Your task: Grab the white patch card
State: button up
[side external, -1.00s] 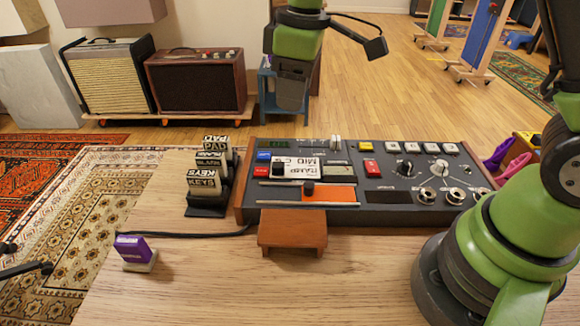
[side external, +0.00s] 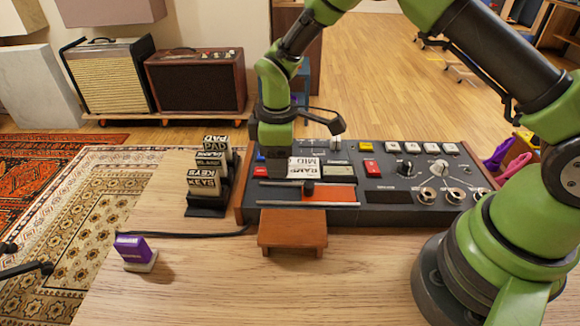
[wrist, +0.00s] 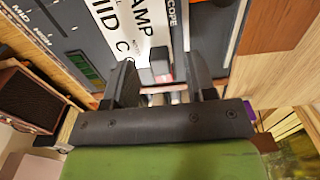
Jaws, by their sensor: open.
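The white patch card (side external: 307,166), printed with large black letters, lies on the control console (side external: 345,215). My gripper (side external: 277,172) is low over the console at the card's left end and hides part of that area. In the wrist view the card (wrist: 122,27) runs from the top edge down toward my open fingers (wrist: 162,75). The left finger overlaps the card's near end in the picture. A small dark knob shows between the fingers, and I cannot tell whether either finger touches the card.
An orange panel with a black slider knob (side external: 308,188) lies just in front of the card. Buttons and knobs fill the console's right side. A rack of label blocks (side external: 207,180) stands left, a purple-topped block (side external: 133,252) front left. The front tabletop is mostly clear.

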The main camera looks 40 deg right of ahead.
jog(key=shift+f, duration=0.5)
jog(key=shift+c, duration=0.2)
grip_shut()
jog(key=shift+r, duration=0.15)
